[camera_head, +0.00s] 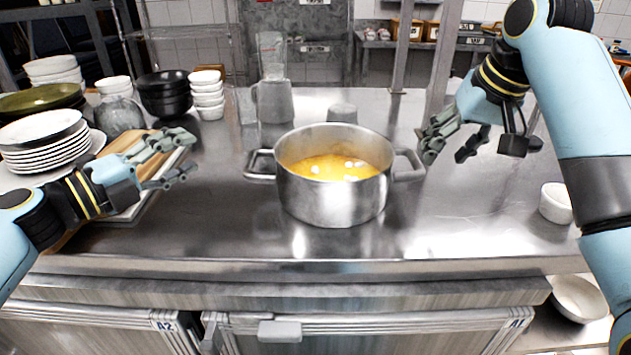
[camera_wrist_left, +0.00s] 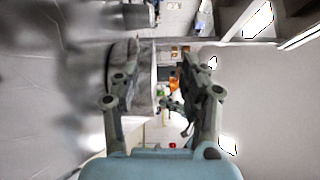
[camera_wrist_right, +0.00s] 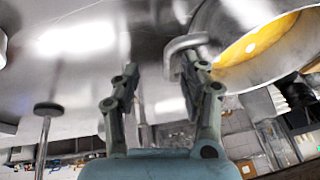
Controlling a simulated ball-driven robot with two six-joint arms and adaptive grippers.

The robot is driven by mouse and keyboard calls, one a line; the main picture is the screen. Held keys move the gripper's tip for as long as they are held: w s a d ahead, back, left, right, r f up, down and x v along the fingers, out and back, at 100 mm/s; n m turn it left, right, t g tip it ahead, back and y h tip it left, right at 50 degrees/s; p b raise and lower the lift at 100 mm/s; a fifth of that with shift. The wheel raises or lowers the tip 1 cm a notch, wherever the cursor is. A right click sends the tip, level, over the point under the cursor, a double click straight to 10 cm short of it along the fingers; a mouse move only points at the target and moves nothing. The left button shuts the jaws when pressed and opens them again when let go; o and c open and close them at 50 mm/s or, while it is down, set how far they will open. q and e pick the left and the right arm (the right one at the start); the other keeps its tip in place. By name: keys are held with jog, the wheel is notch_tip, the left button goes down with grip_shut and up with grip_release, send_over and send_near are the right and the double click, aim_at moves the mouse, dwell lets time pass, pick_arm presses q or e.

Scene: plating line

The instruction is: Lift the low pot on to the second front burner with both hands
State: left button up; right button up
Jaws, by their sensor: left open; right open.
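The low pot (camera_head: 335,200) is a wide steel pot with yellow liquid inside. It stands upright on the steel counter, with one loop handle on each side. My left gripper (camera_head: 187,154) is open and empty, left of the pot and apart from its left handle (camera_head: 259,166). My right gripper (camera_head: 444,153) is open, just right of the right handle (camera_head: 410,166). In the right wrist view that handle (camera_wrist_right: 186,42) shows close to the tip of one finger; I cannot tell whether they touch. No burner is recognisable in these views.
Stacked plates (camera_head: 45,148) and a wooden board (camera_head: 118,150) on a tray lie at the left, by my left gripper. Dark bowls (camera_head: 165,100) and a blender (camera_head: 272,95) stand behind. A small white bowl (camera_head: 556,203) is at the right. The counter front is clear.

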aim_at(248, 162)
pick_arm(q)
jog(key=f+m+g, duration=0.1)
jog(key=s+d+f+m+g, duration=0.1)
jog(key=f+m+g, duration=0.1)
jog(key=g, duration=0.1)
jog(key=shift+s+d+f+h, duration=0.2)
jog(key=shift+s+h, duration=0.05)
jog(key=shift+h, duration=0.05)
pick_arm(e)
jog(key=w+r, duration=0.1)
jog(key=r, duration=0.1)
jog(key=w+r, duration=0.1)
jog(key=shift+w+a+r, duration=0.1)
jog(key=shift+w+a, duration=0.15)
jog(key=shift+w, duration=0.05)
pick_arm(q)
jog(key=x, duration=1)
jog(key=shift+w+d, duration=0.2)
jog(key=shift+d, duration=0.2)
pick_arm(e)
jog(key=x, duration=1)
jog(key=shift+w+a+f, duration=0.15)
jog(key=shift+f, duration=0.2)
pick_arm(q)
grip_shut()
pick_arm(e)
grip_shut()
jog(key=shift+r, duration=0.1)
